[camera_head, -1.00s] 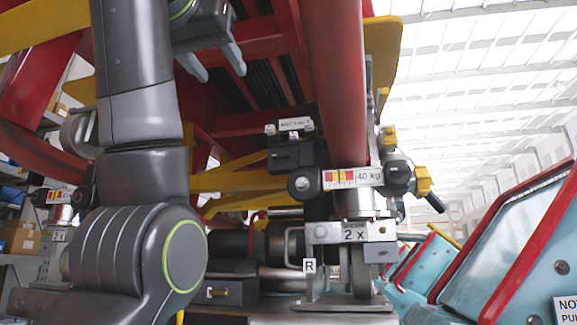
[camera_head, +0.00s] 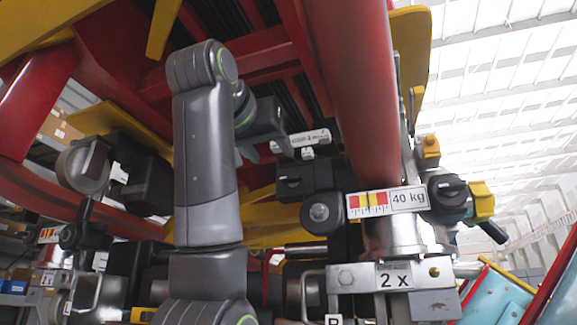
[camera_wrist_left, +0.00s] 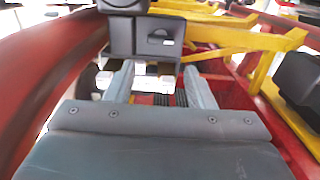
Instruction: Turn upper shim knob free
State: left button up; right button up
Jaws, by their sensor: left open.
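A black block (camera_head: 309,181) with a small knob (camera_head: 291,181) on its face sits below a white label plate (camera_head: 300,140). It looks like the upper shim unit, but the label is too small to read. My left gripper (camera_head: 262,150) is just left of the block and label, apart from them as far as I can tell. In the left wrist view my gripper (camera_wrist_left: 160,85) has its fingers spread with nothing between them. A dark block (camera_wrist_left: 148,38) with a small knob shows just beyond the fingertips there. My right gripper is not in view.
A thick red tube (camera_head: 355,85) runs down close right of the block. Yellow beams (camera_wrist_left: 215,35) cross in the wrist view.

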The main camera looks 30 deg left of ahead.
aim_at(292, 179)
pick_arm(q)
jog(key=p+x, duration=0.3)
jog(key=x, duration=0.6)
jog(key=shift+w, duration=0.25)
jog(key=shift+w+a, duration=0.15)
jog(key=shift+w, duration=0.3)
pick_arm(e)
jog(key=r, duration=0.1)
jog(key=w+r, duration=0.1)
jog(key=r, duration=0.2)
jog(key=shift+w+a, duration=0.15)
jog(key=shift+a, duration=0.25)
pick_arm(q)
jog(key=shift+c, duration=1.1)
jog(key=c, duration=0.5)
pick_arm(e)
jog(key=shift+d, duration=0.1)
